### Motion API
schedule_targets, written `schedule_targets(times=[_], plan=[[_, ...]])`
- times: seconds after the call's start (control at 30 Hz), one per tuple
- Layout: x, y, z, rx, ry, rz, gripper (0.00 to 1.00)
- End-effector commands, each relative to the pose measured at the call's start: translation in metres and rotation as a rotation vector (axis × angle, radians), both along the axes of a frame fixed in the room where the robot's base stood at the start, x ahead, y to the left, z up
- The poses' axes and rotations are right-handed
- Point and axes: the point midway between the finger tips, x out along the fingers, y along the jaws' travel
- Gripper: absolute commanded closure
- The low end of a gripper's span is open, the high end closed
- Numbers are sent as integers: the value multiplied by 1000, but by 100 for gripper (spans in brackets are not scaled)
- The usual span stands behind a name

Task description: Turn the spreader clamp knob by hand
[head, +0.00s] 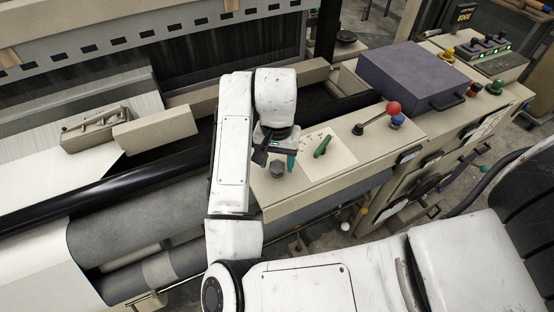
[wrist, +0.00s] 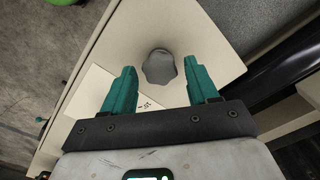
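The grey lobed knob (head: 277,168) stands on the beige top of the loom's end housing in the head view. In the wrist view the knob (wrist: 160,67) is between and a little beyond the two teal fingertips. My gripper (wrist: 162,78) is open, with a clear gap on both sides of the knob and nothing held. In the head view my gripper (head: 277,160) hangs just above and behind the knob, pointing down; one finger is partly hidden by my arm.
A green lever (head: 322,146) sits on a pale plate right of the knob. Further right are a red-balled lever (head: 393,108), a blue knob (head: 397,121) and a dark purple box (head: 410,75). A grey fabric roll (head: 140,222) lies left, below a black bar.

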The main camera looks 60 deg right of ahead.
Motion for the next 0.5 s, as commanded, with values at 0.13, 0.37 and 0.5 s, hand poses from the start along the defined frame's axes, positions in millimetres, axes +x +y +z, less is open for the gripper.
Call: schedule_targets(times=[0.13,0.37,0.5], plan=[[0,0,0,0,0,2,36],[0,0,8,0,0,3,36],[0,0,22,0,0,3,36]])
